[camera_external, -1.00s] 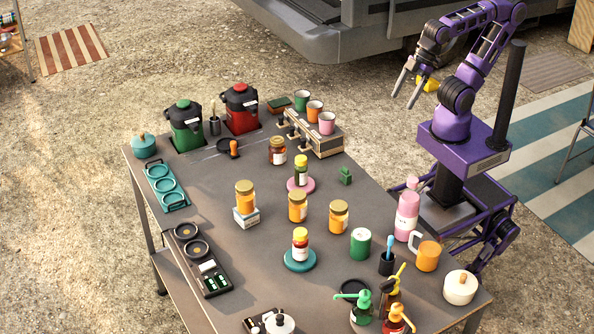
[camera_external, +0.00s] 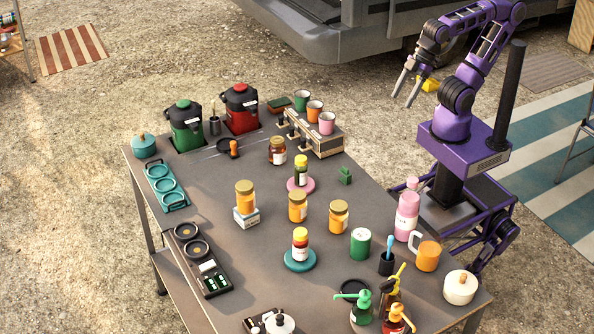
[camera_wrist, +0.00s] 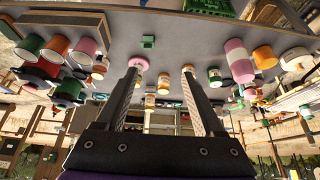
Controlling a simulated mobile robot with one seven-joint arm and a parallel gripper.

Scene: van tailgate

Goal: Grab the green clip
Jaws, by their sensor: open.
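The green clip (camera_external: 345,175) is a small green piece standing on the grey table, right of the pink coaster with a yellow-capped bottle. It also shows in the wrist view (camera_wrist: 148,42), near the top and just left of centre, between and beyond the fingers. My gripper (camera_external: 404,88) is open and empty, held high off the table's right edge near the van. Its two fingers (camera_wrist: 163,70) show apart in the wrist view, well away from the clip.
A wooden rack (camera_external: 320,140) with cups stands behind the clip. Several orange jars (camera_external: 339,216) stand in front and to the left. A pink bottle (camera_external: 406,215) and an orange mug (camera_external: 428,256) stand toward the right edge. The table (camera_external: 375,195) is bare just around the clip.

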